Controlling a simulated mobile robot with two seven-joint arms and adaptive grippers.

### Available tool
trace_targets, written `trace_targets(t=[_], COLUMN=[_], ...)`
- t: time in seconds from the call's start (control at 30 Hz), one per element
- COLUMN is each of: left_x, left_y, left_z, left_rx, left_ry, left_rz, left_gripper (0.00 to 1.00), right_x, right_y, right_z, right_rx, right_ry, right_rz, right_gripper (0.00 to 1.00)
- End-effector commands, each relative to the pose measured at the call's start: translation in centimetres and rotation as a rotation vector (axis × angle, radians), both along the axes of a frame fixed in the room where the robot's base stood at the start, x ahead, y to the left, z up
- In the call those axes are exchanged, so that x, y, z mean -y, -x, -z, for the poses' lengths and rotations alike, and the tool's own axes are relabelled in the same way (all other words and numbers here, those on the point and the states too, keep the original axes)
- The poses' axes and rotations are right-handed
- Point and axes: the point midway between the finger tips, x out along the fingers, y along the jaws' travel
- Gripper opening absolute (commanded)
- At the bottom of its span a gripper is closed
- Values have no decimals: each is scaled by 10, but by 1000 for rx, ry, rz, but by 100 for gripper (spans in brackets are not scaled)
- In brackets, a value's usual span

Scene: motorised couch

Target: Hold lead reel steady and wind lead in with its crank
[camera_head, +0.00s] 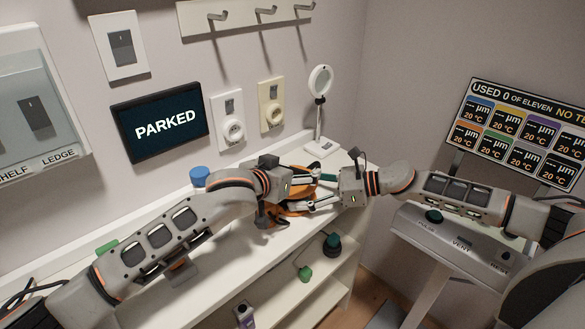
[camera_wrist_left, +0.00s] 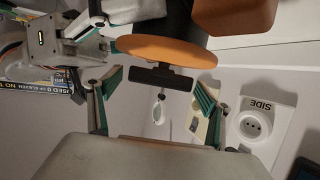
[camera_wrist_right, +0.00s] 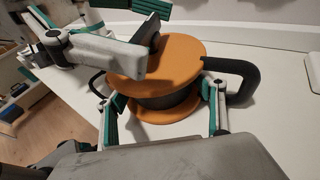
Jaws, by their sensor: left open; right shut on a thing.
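The orange lead reel (camera_head: 302,188) sits on the white shelf top between my two grippers. In the right wrist view the reel (camera_wrist_right: 165,62) shows two orange flanges with dark lead wound between them, and black handle arms (camera_wrist_right: 243,82) at its sides. My right gripper (camera_wrist_right: 162,95) is shut on the reel, one finger on each side of it between the flanges. My left gripper (camera_wrist_left: 158,82) is open at the reel's top. Its fingers stand apart on either side of the black crank piece (camera_wrist_left: 160,78) on the orange disc, with gaps visible. Lead end is not clear.
A white round lamp (camera_head: 320,85) stands behind the reel. A blue-topped object (camera_head: 200,176) is near the wall at left. Sockets and a dark PARKED screen (camera_head: 160,120) are on the wall. Green-knobbed items sit on the lower shelf (camera_head: 310,265).

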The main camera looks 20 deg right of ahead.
Motion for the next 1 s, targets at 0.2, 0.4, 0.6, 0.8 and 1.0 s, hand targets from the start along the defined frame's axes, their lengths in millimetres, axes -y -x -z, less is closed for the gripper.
trace_targets(t=[0.2,0.4,0.6,0.8,1.0], left_x=[1,0,0,-1,1], left_y=[-1,-1,-1,-2,0], left_z=[1,1,1,3,4], left_rx=[1,0,0,-1,-2], left_ry=[-1,-2,-2,-9,-10], left_rz=[-1,-1,3,77,179], left_gripper=[79,48,40,40,40], right_x=[0,0,0,0,0], right_y=[0,0,0,0,0], right_z=[0,0,0,0,0], right_rx=[2,2,2,2,2], right_ry=[1,1,1,2,2], right_rz=[0,0,0,-1,-1], right_gripper=[36,36,36,36,36])
